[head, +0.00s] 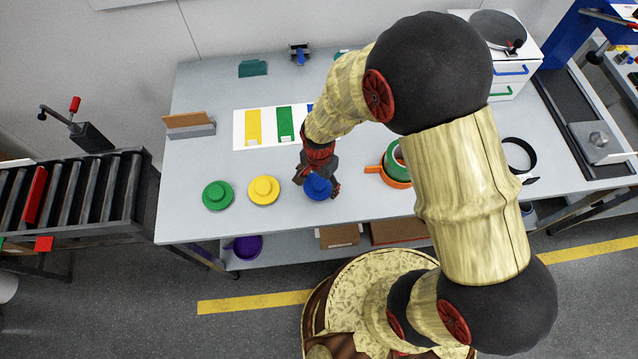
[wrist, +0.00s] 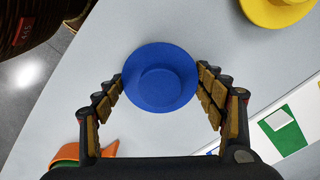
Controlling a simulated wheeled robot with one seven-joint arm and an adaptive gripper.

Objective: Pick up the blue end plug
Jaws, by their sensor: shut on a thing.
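The blue end plug (head: 317,187) is a round flanged disc with a raised centre. In the wrist view the plug (wrist: 160,78) sits between the fingers of my gripper (wrist: 160,90), with finger pads against both sides of its rim. My gripper (head: 319,180) is shut on it over the front part of the table in the head view. I cannot tell whether the plug touches the table. A green end plug (head: 217,195) and a yellow end plug (head: 263,189) stand on the table to its left.
A white sheet (head: 268,137) with yellow, green and partly hidden blue strips lies behind my gripper. Orange and green tape rolls (head: 394,172) lie to the right. A roller conveyor (head: 80,195) stands at the left. The table's front left (head: 190,228) is clear.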

